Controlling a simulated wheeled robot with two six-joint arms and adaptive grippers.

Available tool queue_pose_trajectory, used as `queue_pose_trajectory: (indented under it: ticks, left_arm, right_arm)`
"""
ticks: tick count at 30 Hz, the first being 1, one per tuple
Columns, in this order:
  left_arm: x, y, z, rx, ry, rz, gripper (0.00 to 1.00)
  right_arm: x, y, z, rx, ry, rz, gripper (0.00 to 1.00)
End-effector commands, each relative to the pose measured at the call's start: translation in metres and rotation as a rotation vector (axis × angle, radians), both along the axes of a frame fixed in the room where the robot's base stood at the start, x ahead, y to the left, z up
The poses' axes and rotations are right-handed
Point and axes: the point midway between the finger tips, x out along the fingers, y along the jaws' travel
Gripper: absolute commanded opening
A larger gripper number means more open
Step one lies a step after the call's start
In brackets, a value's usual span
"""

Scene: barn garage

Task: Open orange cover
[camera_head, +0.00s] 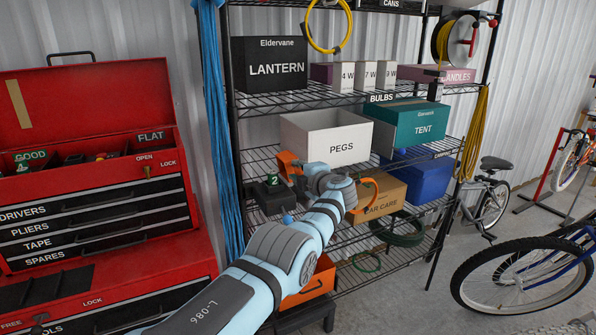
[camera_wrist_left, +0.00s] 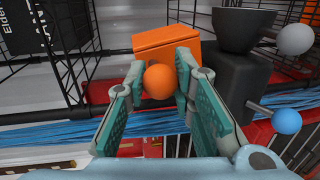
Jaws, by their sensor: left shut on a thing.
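The orange cover (camera_wrist_left: 166,42) is a box-like flap with an orange ball knob (camera_wrist_left: 160,81) on its near side. In the head view, part of the orange cover (camera_head: 287,161) shows beside a black device (camera_head: 272,197) on the wire shelf. My left gripper (camera_head: 299,173) reaches the cover from the right. In the left wrist view, its teal-padded fingers are on both sides of the orange knob, shut on it. The gripper hides part of the cover in the head view. My right gripper is not in view.
The device has a blue ball (camera_wrist_left: 287,121) and a grey ball (camera_wrist_left: 295,39) on rods. The PEGS box (camera_head: 325,140) stands just behind my gripper, and the CAR CARE box (camera_head: 384,197) to its right. Blue cords (camera_head: 217,130) hang at the left beside a red tool chest (camera_head: 90,130).

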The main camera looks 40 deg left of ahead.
Motion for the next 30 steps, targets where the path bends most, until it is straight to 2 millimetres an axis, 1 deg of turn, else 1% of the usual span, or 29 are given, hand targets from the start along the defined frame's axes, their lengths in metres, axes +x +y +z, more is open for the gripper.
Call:
queue_pose_trajectory:
  ticks: [9, 10, 12, 14, 24, 28, 30]
  left_arm:
    - [0.001, -0.001, 0.001, 0.0, -0.002, -0.002, 0.0]
    - [0.0, -0.001, 0.001, 0.0, -0.002, -0.002, 0.24]
    - [0.0, 0.0, 0.0, -0.001, -0.001, -0.002, 0.36]
    - [0.0, 0.0, 0.0, -0.001, -0.001, -0.001, 0.44]
    - [-0.001, 0.0, 0.0, 0.0, -0.001, 0.002, 0.44]
    - [-0.002, -0.005, 0.002, 0.004, -0.005, 0.005, 0.44]
    - [-0.005, -0.01, 0.003, 0.005, -0.005, 0.005, 0.44]
  right_arm:
    - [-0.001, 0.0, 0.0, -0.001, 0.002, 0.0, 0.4]
    - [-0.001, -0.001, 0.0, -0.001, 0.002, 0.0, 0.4]
    - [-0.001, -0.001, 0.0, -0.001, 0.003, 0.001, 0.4]
    - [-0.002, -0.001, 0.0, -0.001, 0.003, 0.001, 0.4]
    - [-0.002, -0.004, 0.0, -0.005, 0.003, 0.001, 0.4]
    - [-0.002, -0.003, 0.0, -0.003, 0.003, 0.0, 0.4]
    - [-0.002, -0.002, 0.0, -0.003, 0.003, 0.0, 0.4]
